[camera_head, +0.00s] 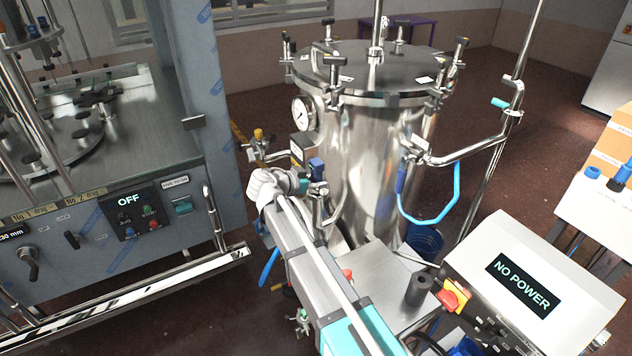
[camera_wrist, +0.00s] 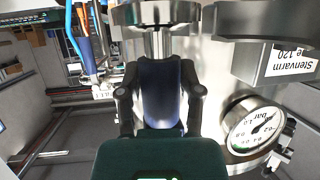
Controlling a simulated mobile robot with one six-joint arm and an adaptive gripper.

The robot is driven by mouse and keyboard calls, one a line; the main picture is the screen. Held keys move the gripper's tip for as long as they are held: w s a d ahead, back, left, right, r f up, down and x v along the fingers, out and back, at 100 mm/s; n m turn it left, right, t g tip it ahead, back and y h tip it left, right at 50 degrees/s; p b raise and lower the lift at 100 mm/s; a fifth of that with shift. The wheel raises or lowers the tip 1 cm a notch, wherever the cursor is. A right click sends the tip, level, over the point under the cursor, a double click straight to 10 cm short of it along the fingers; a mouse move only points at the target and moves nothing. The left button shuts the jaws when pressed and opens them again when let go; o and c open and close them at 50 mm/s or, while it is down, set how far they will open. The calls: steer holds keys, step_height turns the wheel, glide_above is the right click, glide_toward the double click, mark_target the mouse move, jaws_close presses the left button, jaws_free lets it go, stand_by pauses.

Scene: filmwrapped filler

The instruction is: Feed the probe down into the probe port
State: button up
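A dark blue probe body (camera_wrist: 160,88) with a metal neck (camera_wrist: 158,44) stands between my fingers in the wrist view. It also shows as a small blue piece in the head view (camera_head: 317,168), beside the steel tank (camera_head: 365,170). My gripper (camera_wrist: 160,105) has one black finger on each side of the blue body and looks closed on it; the pads' contact is partly hidden. A round metal collar (camera_wrist: 155,13) lies past the neck at the top of the wrist view. I cannot tell whether it belongs to the probe or the port. The port opening is hidden.
A pressure gauge (camera_wrist: 253,126) and a label plate (camera_wrist: 288,65) are close to my gripper. The tank lid (camera_head: 375,70) carries several clamps. A "NO POWER" box (camera_head: 480,265) and a black cylinder (camera_head: 420,287) are at right. A machine panel (camera_head: 140,220) is left.

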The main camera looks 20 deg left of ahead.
steer(key=o, duration=0.4)
steer(key=shift+o, duration=0.2)
steer(key=shift+r, duration=0.2)
step_height(320, 180, up, 15)
steer(key=p, duration=1.5)
steer(key=shift+r, duration=0.1)
stand_by(0.8)
